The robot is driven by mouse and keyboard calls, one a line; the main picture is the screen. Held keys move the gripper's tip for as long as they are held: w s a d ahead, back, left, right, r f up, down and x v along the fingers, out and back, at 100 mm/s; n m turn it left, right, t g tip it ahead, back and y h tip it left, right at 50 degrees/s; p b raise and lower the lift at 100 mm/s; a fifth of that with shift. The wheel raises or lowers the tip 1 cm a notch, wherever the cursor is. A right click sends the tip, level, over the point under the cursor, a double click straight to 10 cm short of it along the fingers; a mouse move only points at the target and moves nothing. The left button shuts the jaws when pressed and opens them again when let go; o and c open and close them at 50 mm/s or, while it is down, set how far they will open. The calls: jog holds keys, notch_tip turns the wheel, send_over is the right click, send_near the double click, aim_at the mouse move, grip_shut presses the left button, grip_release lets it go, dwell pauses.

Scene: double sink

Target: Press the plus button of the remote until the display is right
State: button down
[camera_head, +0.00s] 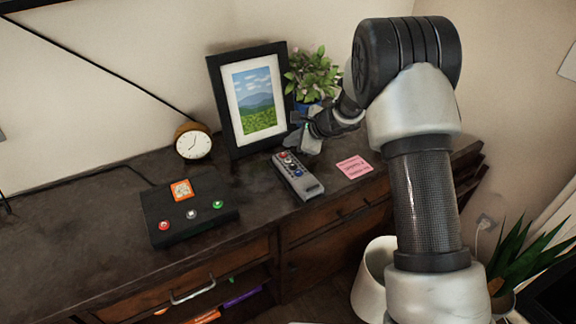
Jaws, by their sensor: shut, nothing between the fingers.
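The grey remote (300,179) lies on the dark cabinet top, below the picture frame. Small coloured buttons, red, white and blue among them, show on its far half. Their markings are too small to read, so I cannot tell which is plus. My gripper (290,147) is shut and empty, over or just behind the far end of the remote. I cannot tell whether it touches it. A black box (160,230) at the left has a small orange display (182,190) with a pale, unreadable figure, and red, white and green buttons.
A pink note (354,167) with unreadable writing lies right of the remote. A picture frame (218,105), a potted plant (312,72) and a clock (193,142) stand along the wall. The cabinet top (90,262) is bare at the front left.

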jog(key=shift+f+b, duration=1.35)
jog(key=shift+f, duration=0.6)
jog(key=shift+f, duration=0.1)
dwell(0.4)
jog(key=shift+f+b, duration=0.3)
jog(key=shift+b, duration=0.25)
jog(key=shift+f+b, duration=0.45)
jog(key=shift+b, duration=0.05)
dwell(0.4)
dwell(0.4)
jog(key=shift+r+p, duration=0.6)
jog(key=shift+r, duration=0.25)
jog(key=shift+r+p, duration=1.95)
jog(key=shift+r, duration=0.6)
